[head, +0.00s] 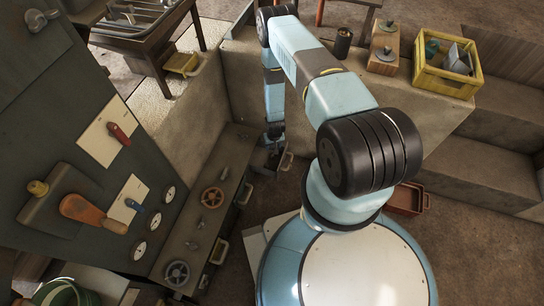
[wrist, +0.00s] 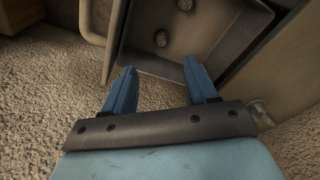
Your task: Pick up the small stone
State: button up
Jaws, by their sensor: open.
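In the wrist view, two small dark rounded lumps that look like stones lie in an open grey drawer (wrist: 205,40). One stone (wrist: 161,37) is nearer. The other stone (wrist: 185,4) sits at the top edge of the picture and may be partly cut off, so I cannot tell which is smaller. My gripper (wrist: 160,86) is open and empty, its two blue fingers apart and pointing toward the drawer, short of the stones in the picture. In the head view my gripper (head: 274,134) is down by the open drawer (head: 268,160); the stones cannot be made out there.
A light drawer handle (wrist: 106,45) stands left of the fingers in the wrist view. In the head view, a low console (head: 200,225) with valve wheels and a tall lever panel (head: 60,130) lie left. A concrete ledge (head: 245,75) stands behind. Carpeted floor is clear lower right.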

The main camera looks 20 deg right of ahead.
aim_at(272, 155)
jog(key=shift+w+f, duration=0.25)
jog(key=shift+f, duration=1.7)
jog(key=shift+w+f, duration=0.3)
jog(key=shift+f, duration=1.7)
jog(key=shift+w+f, duration=0.25)
jog(key=shift+f, duration=1.7)
grip_shut()
jog(key=shift+r, duration=0.15)
